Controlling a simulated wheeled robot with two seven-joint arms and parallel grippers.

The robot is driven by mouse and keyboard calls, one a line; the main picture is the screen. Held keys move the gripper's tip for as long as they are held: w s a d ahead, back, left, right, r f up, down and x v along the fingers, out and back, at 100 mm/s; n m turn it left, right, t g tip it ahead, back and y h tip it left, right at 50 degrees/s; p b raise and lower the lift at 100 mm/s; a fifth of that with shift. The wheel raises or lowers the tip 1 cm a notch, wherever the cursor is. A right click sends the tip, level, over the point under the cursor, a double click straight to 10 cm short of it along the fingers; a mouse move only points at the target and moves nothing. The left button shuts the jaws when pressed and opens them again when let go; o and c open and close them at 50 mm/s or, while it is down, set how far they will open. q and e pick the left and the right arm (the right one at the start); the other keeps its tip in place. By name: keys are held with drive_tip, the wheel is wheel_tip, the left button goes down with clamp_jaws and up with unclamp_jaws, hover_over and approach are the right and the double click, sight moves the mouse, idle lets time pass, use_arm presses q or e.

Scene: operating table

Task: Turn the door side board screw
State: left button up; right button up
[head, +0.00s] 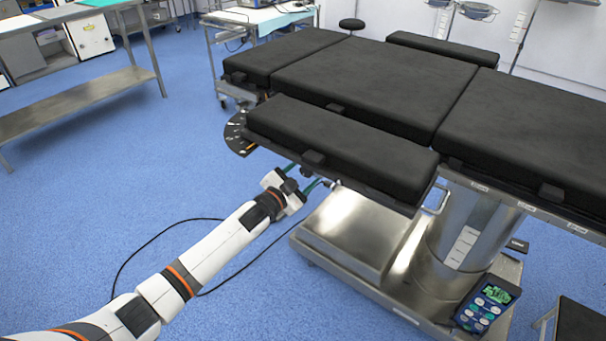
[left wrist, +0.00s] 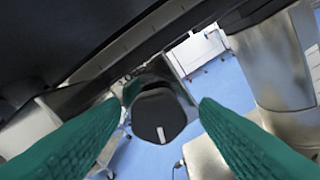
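The side board (head: 340,143) is a narrow black pad along the near edge of the operating table. Its screw has a black rounded knob (left wrist: 158,115) with a pale mark, under the board in the left wrist view. A small metal part that may belong to it shows beside my fingers in the head view. My left gripper (head: 304,175) is below the board's near edge. Its two green fingers (left wrist: 160,103) are apart, one on each side of the knob, with gaps showing on both sides. My right gripper is in neither view.
The table's metal column (head: 459,235) and base (head: 345,235) stand to the right of my left gripper. A hand control (head: 487,305) lies on the base's right end. A black cable (head: 150,240) runs across the blue floor. Open floor (head: 130,185) lies to the left.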

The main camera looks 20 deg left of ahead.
use_arm(q)
drive_tip(key=shift+r, duration=0.1)
drive_tip(key=p+v, duration=0.1)
drive_tip(key=v, duration=1.1)
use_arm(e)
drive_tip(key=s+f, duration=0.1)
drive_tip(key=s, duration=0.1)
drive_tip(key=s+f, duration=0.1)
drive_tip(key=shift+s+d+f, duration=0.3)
